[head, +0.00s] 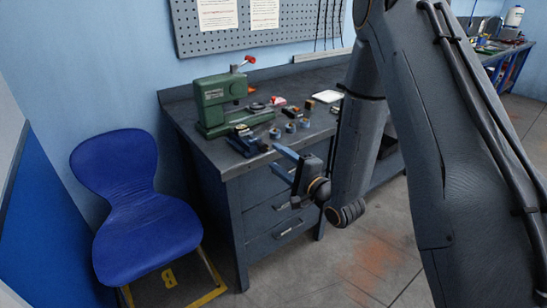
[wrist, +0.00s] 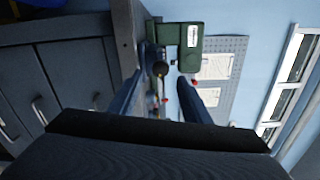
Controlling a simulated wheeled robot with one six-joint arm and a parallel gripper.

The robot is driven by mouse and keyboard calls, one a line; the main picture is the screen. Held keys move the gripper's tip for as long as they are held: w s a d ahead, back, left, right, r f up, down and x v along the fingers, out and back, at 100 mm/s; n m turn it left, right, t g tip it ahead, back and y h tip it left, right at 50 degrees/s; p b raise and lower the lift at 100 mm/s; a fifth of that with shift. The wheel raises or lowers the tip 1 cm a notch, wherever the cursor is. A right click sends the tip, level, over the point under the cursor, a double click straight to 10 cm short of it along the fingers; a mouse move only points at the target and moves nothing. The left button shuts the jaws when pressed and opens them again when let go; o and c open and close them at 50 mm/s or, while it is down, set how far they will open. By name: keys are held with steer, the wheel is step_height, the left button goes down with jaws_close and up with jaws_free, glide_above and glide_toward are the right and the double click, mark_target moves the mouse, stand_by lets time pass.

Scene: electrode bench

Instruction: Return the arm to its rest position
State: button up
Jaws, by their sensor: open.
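My arm (head: 365,140) reaches down on the right side of the head view, in front of the bench. My gripper (head: 274,157) hangs off the bench's front edge, with its two blue fingers apart and pointing left. In the wrist view my gripper (wrist: 166,78) is open, and no object shows held between its fingers. The green press (wrist: 188,40) and bench items appear beyond the fingers there.
The dark bench (head: 235,162) carries the green press (head: 220,100), a blue-black device (head: 246,140) and several small parts. A blue chair (head: 135,200) stands left of it. A pegboard (head: 260,25) hangs behind. Floor (head: 340,265) in front is clear.

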steer(key=s+d+f+n+g+h, duration=0.2)
steer(key=s+d+n+g+h, duration=0.2)
steer(key=d+n+g+h, duration=0.5)
steer(key=s+d+r+n+g, duration=0.1)
steer(key=s+d+n+g, duration=0.1)
steer(key=s, duration=0.9)
steer(key=s+d+r+n+g+h, duration=0.1)
steer(key=s+d+n+g, duration=0.1)
steer(key=s, duration=0.9)
steer(key=shift+s+d+r+g, duration=0.4)
steer(key=shift+d+g, duration=0.3)
steer(key=shift+d, duration=0.15)
